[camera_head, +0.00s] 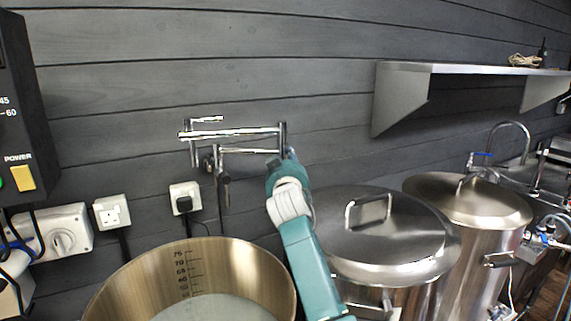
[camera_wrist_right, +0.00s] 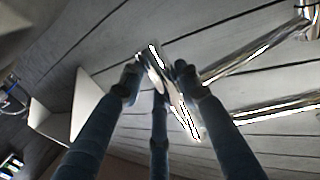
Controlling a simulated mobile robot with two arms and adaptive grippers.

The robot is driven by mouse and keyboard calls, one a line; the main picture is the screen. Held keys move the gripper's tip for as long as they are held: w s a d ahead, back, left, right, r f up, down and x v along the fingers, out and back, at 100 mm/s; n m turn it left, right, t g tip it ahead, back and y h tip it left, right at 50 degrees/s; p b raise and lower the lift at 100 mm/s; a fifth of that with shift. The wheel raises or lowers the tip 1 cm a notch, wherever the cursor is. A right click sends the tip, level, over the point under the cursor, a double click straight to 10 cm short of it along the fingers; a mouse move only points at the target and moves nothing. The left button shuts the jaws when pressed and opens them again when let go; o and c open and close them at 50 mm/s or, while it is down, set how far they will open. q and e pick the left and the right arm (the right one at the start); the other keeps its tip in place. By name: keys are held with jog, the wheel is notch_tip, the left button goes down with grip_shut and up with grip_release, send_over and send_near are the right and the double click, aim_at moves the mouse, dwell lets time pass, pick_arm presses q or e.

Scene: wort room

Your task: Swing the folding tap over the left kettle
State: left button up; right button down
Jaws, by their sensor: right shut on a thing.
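The folding tap (camera_head: 232,133) is a chrome double-jointed arm on the dark plank wall, folded roughly flat along it. A darker part (camera_head: 223,180) hangs below it, behind the far rim of the left kettle. The left kettle (camera_head: 250,270) is open, with a volume scale inside and pale contents. My right gripper (camera_head: 288,158) is at the tap's right-hand end. In the right wrist view, the fingers of this gripper (camera_wrist_right: 158,78) are shut on a chrome part of the tap (camera_wrist_right: 184,116), with tap tubes (camera_wrist_right: 265,60) running off right. My left gripper is out of view.
A lidded steel kettle (camera_head: 385,240) stands right of my right arm, with another lidded kettle (camera_head: 470,205) beyond. A bracketed shelf (camera_head: 470,70) hangs above them. Sockets (camera_head: 111,212) and a black control box (camera_head: 20,110) are on the left wall.

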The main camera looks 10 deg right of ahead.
jog(key=shift+a+f, duration=0.15)
jog(key=shift+f, duration=0.2)
jog(key=c, duration=1.5)
grip_release()
jog(key=shift+c, duration=0.2)
jog(key=shift+o, duration=1.4)
jog(key=shift+r, duration=0.1)
jog(key=shift+s+r, duration=0.1)
jog(key=shift+r, duration=0.05)
jog(key=s+a, duration=0.2)
jog(key=s, duration=0.9)
jog(key=shift+s+a, duration=0.25)
jog(key=shift+s, duration=0.15)
